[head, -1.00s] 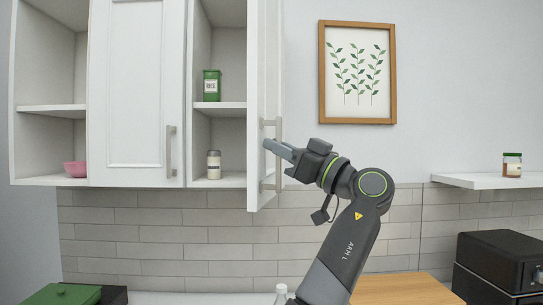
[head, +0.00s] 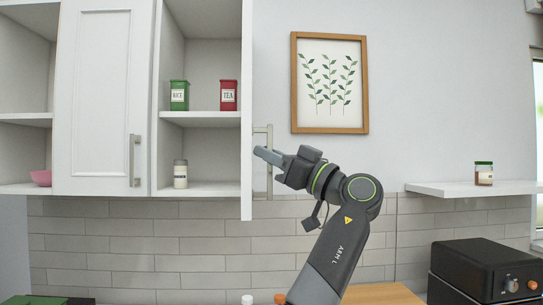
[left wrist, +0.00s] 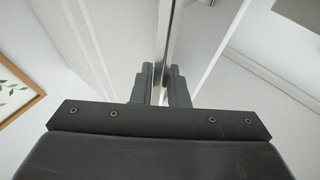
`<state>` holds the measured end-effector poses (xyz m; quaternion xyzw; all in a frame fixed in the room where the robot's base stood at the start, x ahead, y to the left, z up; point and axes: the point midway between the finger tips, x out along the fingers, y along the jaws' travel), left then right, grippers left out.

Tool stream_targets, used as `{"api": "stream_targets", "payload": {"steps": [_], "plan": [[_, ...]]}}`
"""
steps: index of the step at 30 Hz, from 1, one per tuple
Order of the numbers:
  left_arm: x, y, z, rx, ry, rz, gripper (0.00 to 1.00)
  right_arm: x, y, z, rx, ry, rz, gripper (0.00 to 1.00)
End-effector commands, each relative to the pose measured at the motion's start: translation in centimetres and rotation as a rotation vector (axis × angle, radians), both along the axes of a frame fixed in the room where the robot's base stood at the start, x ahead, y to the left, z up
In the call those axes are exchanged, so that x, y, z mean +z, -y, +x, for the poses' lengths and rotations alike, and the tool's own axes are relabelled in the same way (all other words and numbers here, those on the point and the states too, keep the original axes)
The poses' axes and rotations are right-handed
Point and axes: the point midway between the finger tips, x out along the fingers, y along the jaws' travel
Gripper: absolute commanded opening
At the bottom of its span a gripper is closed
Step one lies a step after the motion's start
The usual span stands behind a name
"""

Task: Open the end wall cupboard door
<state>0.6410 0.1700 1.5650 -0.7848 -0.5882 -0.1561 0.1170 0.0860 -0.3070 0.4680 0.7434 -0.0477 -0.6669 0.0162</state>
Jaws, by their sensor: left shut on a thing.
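The end wall cupboard door (head: 247,90) stands open, swung out from the cupboard and seen nearly edge-on in the head view. Its long metal bar handle (head: 269,182) is on the right side of the door; the bar also shows in the left wrist view (left wrist: 179,35). My left gripper (head: 262,154) is shut on this handle, around its middle. In the left wrist view its two fingers (left wrist: 160,88) stand either side of the bar. My right gripper is not in view.
The open cupboard shelves hold a green rice tin (head: 179,95), a red tea tin (head: 228,95) and a jar (head: 180,174). A closed cupboard door (head: 100,100) is to the left. A framed picture (head: 297,85), wall shelf (head: 445,188) and black machine (head: 470,265) are to the right.

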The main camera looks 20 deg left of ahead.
Motion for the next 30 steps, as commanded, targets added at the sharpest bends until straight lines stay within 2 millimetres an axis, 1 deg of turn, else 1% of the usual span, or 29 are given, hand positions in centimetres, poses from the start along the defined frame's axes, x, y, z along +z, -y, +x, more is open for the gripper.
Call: {"api": "stream_targets", "payload": {"steps": [2,3,6,14,17,19,23,30], "plan": [[0.1,0.0,0.0,0.000,0.001,0.001,0.00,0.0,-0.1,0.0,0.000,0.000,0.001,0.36],[0.1,0.0,0.0,0.000,0.001,0.001,0.19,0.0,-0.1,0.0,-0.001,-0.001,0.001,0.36],[0.1,0.0,0.0,0.000,0.001,0.001,0.32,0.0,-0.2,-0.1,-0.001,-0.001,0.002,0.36],[0.1,0.0,0.0,0.001,0.001,0.001,0.32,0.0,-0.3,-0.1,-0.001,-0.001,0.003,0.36],[-0.2,0.4,-0.1,0.000,0.000,0.001,0.32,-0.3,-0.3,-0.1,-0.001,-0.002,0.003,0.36],[-0.6,1.1,-0.3,-0.001,0.001,0.002,0.32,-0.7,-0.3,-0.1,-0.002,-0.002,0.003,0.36],[-1.7,3.3,-0.9,-0.003,-0.001,0.001,0.32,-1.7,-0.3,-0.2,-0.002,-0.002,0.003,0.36],[-4.0,8.7,-2.5,-0.004,-0.001,0.002,0.32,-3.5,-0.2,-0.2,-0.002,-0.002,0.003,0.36]]}}
